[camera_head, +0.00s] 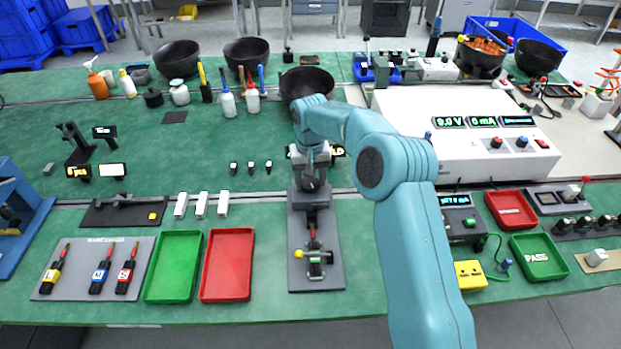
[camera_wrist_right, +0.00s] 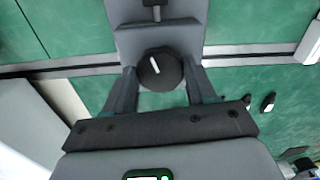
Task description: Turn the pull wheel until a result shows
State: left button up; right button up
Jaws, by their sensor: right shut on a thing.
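The pull wheel is a black round knob with a white mark (camera_wrist_right: 160,68). It sits on a grey stand in the right wrist view. My right gripper (camera_wrist_right: 161,76) is shut on it, one finger on each side. In the head view, my right gripper (camera_head: 311,182) is at the upper part of the tester's grey base plate (camera_head: 331,266), and my arm partly hides the wheel there. A small display (camera_head: 338,152) behind the gripper shows only the letters "LD"; the rest is covered. In the wrist view, a green-framed display (camera_wrist_right: 147,175) is cut off at the bottom edge. My left gripper is not in view.
A clamp (camera_head: 315,262) with a red-and-black part and a yellow knob stands on the plate's near end. A red tray (camera_head: 228,298) and a green tray (camera_head: 172,297) lie left. A white power supply (camera_head: 465,155) stands right, behind my arm.

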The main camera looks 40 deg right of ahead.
aim_at(309, 181)
jog(key=shift+f+m, duration=0.1)
jog(key=shift+m, duration=0.7)
jog(key=o, duration=1.1)
jog(key=shift+c, duration=0.2)
jog(key=shift+w+f, duration=0.1)
jog(key=shift+w, duration=0.05)
jog(key=shift+r, duration=0.35)
notch_tip(309, 181, up, 16)
jog(key=p, duration=0.2)
